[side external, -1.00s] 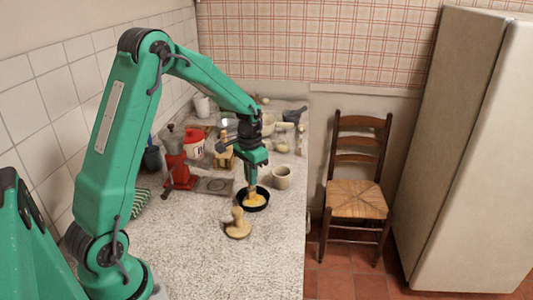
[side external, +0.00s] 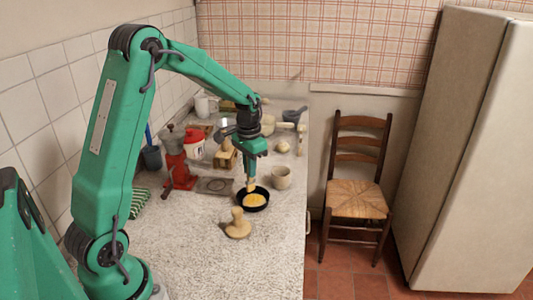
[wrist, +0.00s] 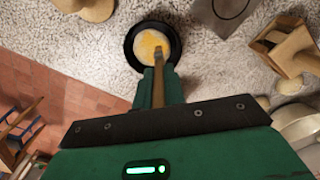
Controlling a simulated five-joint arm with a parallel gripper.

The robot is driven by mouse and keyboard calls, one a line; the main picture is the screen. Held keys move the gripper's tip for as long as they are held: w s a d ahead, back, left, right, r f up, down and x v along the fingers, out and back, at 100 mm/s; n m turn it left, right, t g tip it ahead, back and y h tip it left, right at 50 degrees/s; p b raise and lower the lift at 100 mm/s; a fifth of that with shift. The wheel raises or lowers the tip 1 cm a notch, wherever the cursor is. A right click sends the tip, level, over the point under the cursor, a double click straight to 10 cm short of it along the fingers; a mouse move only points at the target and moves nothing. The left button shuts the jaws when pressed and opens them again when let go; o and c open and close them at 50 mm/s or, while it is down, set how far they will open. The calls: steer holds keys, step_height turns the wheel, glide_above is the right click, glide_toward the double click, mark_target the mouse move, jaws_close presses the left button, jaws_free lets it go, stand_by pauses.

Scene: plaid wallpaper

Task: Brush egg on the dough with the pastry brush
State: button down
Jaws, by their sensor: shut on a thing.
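My gripper (side external: 251,175) is shut on the pastry brush (side external: 251,185), which points down over a black bowl (side external: 266,205) of yellow egg (side external: 254,200). In the wrist view the brush (wrist: 160,85) runs between my fingers (wrist: 158,92), with its bristle end at the right part of the bowl (wrist: 131,48). I cannot tell whether the bristles touch the egg. A pale round lump (side external: 283,147), perhaps the dough, lies farther back on the counter; a similar lump (wrist: 290,85) shows at the right in the wrist view.
The front counter is clear.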

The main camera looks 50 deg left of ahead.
steer(key=shift+r, duration=2.1)
steer(key=shift+f, duration=0.25)
steer(key=shift+d+f, duration=0.3)
steer(key=shift+f, duration=0.55)
steer(key=shift+d+f, duration=0.25)
steer(key=shift+f, duration=0.65)
steer(key=shift+d+f, duration=0.3)
steer(key=shift+f, duration=0.55)
steer(key=shift+f, duration=0.65)
steer(key=shift+d, duration=0.2)
steer(key=shift+d+r, duration=0.1)
steer(key=shift+d, duration=0.35)
steer(key=shift+a, duration=0.15)
